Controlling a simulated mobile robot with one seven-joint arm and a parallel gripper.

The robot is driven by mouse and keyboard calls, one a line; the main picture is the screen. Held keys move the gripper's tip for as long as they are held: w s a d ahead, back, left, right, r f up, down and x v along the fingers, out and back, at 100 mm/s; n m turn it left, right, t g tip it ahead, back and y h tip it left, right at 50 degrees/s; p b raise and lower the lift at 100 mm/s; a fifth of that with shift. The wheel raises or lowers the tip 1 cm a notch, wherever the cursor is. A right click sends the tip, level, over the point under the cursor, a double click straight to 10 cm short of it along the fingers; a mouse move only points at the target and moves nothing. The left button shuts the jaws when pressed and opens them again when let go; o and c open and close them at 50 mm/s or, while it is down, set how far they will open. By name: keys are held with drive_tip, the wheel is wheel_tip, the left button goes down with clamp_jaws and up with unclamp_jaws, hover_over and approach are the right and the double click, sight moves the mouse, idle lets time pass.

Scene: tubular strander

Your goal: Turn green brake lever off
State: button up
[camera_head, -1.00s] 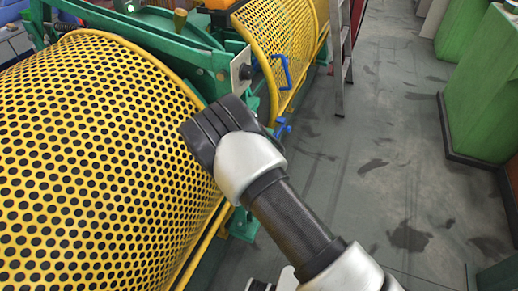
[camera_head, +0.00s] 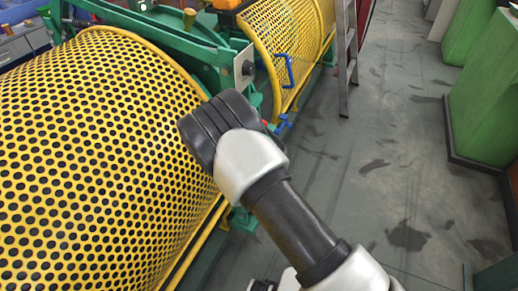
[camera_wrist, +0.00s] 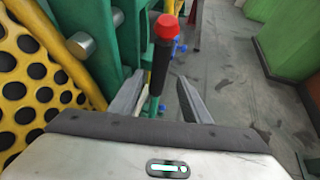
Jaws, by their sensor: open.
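The brake lever (camera_wrist: 160,68) shows in the wrist view as an upright green bar with a black grip and a round red knob on top. My gripper (camera_wrist: 160,97) is open, with one grey finger left of the lever and one right of it. The lever stands in the gap between the fingers, closer to the left one. I cannot tell whether it touches either. In the head view my arm hides the gripper and nearly all of the lever.
Yellow perforated guards (camera_head: 95,150) and a green machine frame (camera_head: 150,30) fill the left side. A blue handle (camera_head: 289,72) is on the farther guard. A ladder (camera_head: 346,60) stands beyond. Grey floor (camera_head: 400,130) is open on the right, up to green cabinets (camera_head: 485,110).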

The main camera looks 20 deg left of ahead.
drive_tip(key=shift+s+d+r, duration=0.1)
drive_tip(key=shift+s+r, duration=0.15)
drive_tip(key=shift+s, duration=0.25)
drive_tip(key=shift+f, duration=0.1)
drive_tip(key=c, duration=0.3)
drive_tip(key=s+t+b, duration=0.1)
drive_tip(key=s+b, duration=0.1)
drive_tip(key=s, duration=0.1)
drive_tip(key=s+t+b, duration=0.1)
drive_tip(key=s+b, duration=0.1)
drive_tip(key=s, duration=0.1)
drive_tip(key=shift+s+a+b, duration=0.1)
drive_tip(key=shift+a+b, duration=0.1)
drive_tip(key=shift+b, duration=0.2)
clamp_jaws()
drive_tip(key=s+d+r+t+b, duration=0.1)
drive_tip(key=s+r+t+b, duration=0.15)
drive_tip(key=s+r, duration=0.2)
drive_tip(key=w+a+f+b, duration=0.1)
drive_tip(key=w+f+b, duration=0.1)
drive_tip(key=w, duration=1.1)
drive_tip(key=shift+w, duration=0.35)
